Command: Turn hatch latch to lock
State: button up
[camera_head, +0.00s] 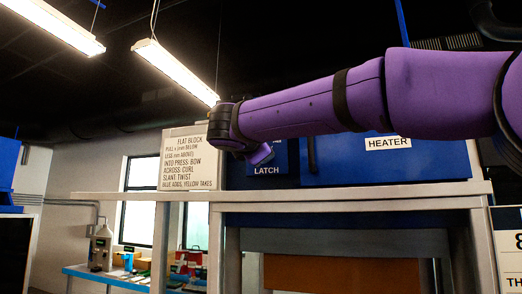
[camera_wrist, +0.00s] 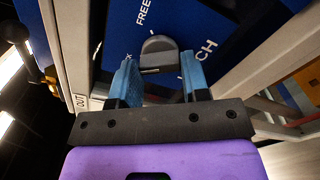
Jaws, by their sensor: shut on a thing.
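The hatch latch (camera_wrist: 158,53) is a dark grey, rounded knob on a blue panel (camera_wrist: 223,45) in the wrist view. The panel carries white lettering, with "FREE" and part of "LATCH" readable. My gripper (camera_wrist: 158,70) has two blue fingers, one on each side of the knob, and is shut on it. In the head view my purple arm reaches in from the right, and my gripper (camera_head: 262,154) is just above the "LATCH" label (camera_head: 267,170). The knob is hidden there behind my wrist and fingers.
A blue cabinet front (camera_head: 420,165) with a "HEATER" label is right of the latch. A pale ledge (camera_head: 350,193) runs below it. A printed sign (camera_head: 188,158) stands close on the left. A blue table (camera_head: 110,278) with small items is farther back left.

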jog(key=shift+n, duration=1.1)
jog(key=shift+f, duration=0.1)
jog(key=o, duration=0.9)
jog(key=v, duration=1)
jog(key=shift+s+a, duration=0.15)
jog(key=shift+s, duration=0.25)
